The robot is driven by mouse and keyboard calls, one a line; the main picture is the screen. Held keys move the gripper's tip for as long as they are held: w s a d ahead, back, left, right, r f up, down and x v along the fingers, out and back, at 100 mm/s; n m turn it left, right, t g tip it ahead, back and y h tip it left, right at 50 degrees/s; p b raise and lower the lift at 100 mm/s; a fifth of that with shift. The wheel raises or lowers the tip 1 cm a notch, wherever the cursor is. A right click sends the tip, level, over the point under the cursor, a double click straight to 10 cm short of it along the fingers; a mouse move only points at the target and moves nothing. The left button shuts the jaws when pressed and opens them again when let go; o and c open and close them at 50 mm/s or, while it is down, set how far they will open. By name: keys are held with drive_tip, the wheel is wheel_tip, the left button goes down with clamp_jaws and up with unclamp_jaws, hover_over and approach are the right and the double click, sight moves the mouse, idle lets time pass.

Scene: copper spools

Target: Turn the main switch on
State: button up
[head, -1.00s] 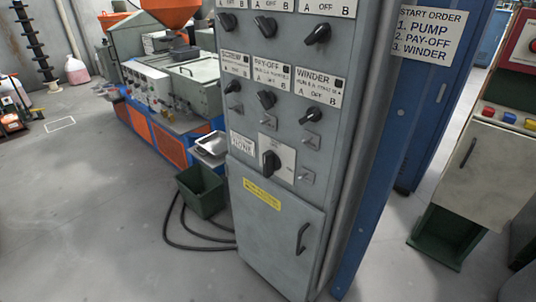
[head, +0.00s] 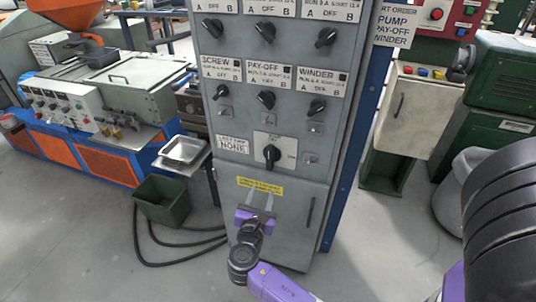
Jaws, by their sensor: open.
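The main switch appears to be the large black rotary knob (head: 271,156) on a white plate (head: 284,146), low on the front of the grey control cabinet (head: 235,181). Its handle stands roughly upright; small lettering shows at the plate's right edge. My gripper (head: 262,196), with a purple body and pale fingers, is in front of the cabinet's lower door, below the knob and the yellow label. Its two fingers are apart with nothing between them. It is not touching the knob. My purple and black arm comes in from the lower right.
Rows of smaller black knobs (head: 266,99) sit above, labelled screw, pay-off and winder. A door handle (head: 310,212) is right of my gripper. A dark green bin (head: 162,201) and black cables (head: 180,262) lie left on the floor. A start-order sign (head: 394,24) is upper right.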

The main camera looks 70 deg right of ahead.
sight(269, 159)
drive_tip(key=d+r+g, duration=0.1)
drive_tip(key=d+r, duration=0.1)
drive_tip(key=d, duration=0.1)
drive_tip(key=w+d+r+g+h, duration=0.1)
drive_tip(key=d+r, duration=0.1)
drive_tip(key=d, duration=0.2)
drive_tip(key=w+d+r+h+p, duration=0.1)
drive_tip(key=d+r, duration=0.1)
drive_tip(key=d, duration=0.1)
drive_tip(key=shift+d+g, duration=0.2)
drive_tip(key=shift+g, duration=0.2)
clamp_jaws()
